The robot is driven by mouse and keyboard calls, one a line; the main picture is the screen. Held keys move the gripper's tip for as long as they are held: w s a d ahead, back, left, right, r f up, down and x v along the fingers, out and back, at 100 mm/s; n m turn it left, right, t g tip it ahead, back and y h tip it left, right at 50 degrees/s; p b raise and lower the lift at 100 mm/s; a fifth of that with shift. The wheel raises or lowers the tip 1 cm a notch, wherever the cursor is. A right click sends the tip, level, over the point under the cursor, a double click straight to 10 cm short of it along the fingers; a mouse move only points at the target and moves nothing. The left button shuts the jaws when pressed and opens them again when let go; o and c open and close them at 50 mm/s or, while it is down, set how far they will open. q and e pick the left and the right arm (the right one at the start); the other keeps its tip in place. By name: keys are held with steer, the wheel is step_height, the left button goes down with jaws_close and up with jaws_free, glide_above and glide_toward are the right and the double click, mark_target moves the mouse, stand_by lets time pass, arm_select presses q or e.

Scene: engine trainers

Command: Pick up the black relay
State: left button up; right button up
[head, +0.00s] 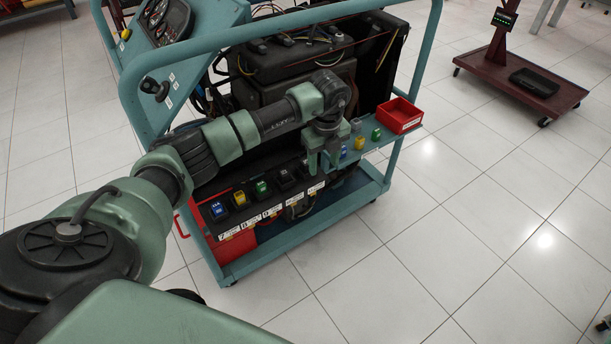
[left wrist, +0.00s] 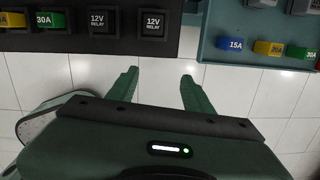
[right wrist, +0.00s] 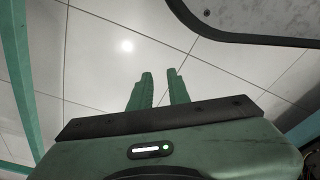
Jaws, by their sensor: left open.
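Two black relays marked 12V RELAY sit side by side in the black fuse panel (head: 247,216). In the left wrist view they are the left relay (left wrist: 103,20) and the right relay (left wrist: 154,22), at the top. In the head view one black relay (head: 284,173) shows left of my left gripper; the other is largely hidden by it. My left gripper (head: 322,164) is open and empty, pointing down by the panel's right end, apart from both relays. My right gripper (right wrist: 159,73) is empty over floor, its fingers separated by a narrow gap.
Blue (head: 217,209), yellow (head: 239,198) and green (head: 262,188) fuses sit in the panel. More coloured fuses (left wrist: 235,44) lie on the teal shelf to the right, beside a red bin (head: 399,115). The engine (head: 300,60) and teal frame rail (head: 290,22) stand behind. The tiled floor in front is clear.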

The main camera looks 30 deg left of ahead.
mark_target(306, 161)
arm_select(q)
steer(key=a+r+n+y, duration=0.1)
steer(key=a+r+y, duration=0.1)
steer(key=a+r, duration=0.15)
steer(key=shift+y, duration=0.3)
steer(key=x, duration=0.4)
steer(key=b+x, duration=0.1)
steer(key=x, duration=0.2)
steer(key=shift+w+a, duration=0.4)
steer(key=shift+w+a+f, duration=0.1)
steer(key=shift+a+f, duration=0.05)
steer(key=shift+f, duration=0.35)
jaws_close()
arm_select(e)
steer(key=w+r, duration=0.2)
steer(key=r, duration=0.1)
steer(key=shift+w+r, duration=0.15)
steer(key=shift+r, duration=0.15)
